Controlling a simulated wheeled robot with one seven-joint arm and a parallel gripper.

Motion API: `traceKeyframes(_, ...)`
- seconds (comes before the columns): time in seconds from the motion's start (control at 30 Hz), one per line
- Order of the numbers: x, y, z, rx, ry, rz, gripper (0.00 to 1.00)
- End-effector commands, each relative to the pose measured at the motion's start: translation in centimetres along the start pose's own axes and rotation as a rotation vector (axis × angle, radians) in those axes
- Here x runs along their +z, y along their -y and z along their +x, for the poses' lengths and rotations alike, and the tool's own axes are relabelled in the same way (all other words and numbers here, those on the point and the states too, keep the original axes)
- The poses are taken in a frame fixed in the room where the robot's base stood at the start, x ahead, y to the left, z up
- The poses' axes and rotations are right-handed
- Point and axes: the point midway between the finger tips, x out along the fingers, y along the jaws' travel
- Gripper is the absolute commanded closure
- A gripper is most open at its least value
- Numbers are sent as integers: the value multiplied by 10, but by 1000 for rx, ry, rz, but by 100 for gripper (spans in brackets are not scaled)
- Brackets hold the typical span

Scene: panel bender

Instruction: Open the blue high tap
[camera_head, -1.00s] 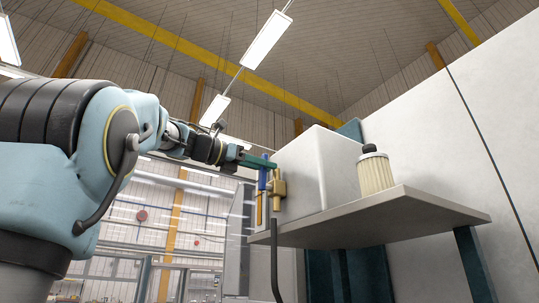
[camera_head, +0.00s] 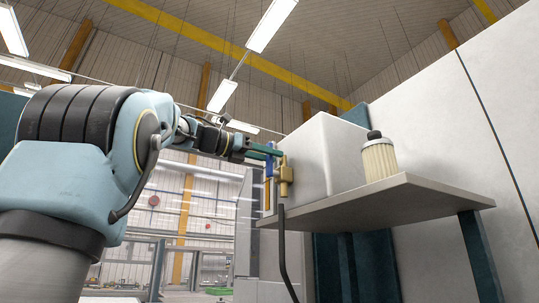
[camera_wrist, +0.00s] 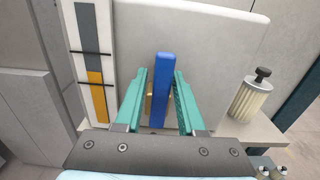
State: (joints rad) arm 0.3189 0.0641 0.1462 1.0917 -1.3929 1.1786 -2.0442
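The blue tap handle (camera_head: 269,166) stands upright beside the brass tap body (camera_head: 286,175), at the side of the white box. It also shows in the wrist view as a tall blue bar (camera_wrist: 163,90), with a little brass visible behind it. My gripper (camera_wrist: 161,73) has green fingers, one on each side of the blue handle. Narrow gaps show between the handle and both fingers, so it is open around the handle. In the head view my gripper (camera_head: 277,153) reaches the handle from the left, and its fingers partly hide the handle's top.
The white box (camera_head: 325,155) stands on a grey shelf (camera_head: 400,205), with a cream cylinder with a black knob (camera_head: 379,158) to the right. A dark hose (camera_head: 283,250) hangs below the tap. A panel with grey and orange strips (camera_wrist: 90,60) is left of the handle.

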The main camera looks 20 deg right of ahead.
Motion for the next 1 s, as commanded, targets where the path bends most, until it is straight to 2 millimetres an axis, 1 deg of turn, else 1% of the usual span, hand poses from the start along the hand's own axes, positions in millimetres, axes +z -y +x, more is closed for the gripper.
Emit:
traceKeyframes(0.03,1,0,0,0,1,1,55)
traceKeyframes(0.1,1,1,0,0,2,2,47)
traceKeyframes(0.13,1,1,0,0,2,2,45)
traceKeyframes(0.37,2,1,-1,1,3,4,45)
traceKeyframes(0.47,1,0,-7,3,4,4,45)
traceKeyframes(0.57,0,0,-20,4,5,5,45)
traceKeyframes(0.8,-1,0,-68,5,3,4,45)
traceKeyframes(0.9,-1,0,-85,5,3,4,45)
traceKeyframes(1.0,0,0,-98,4,3,4,45)
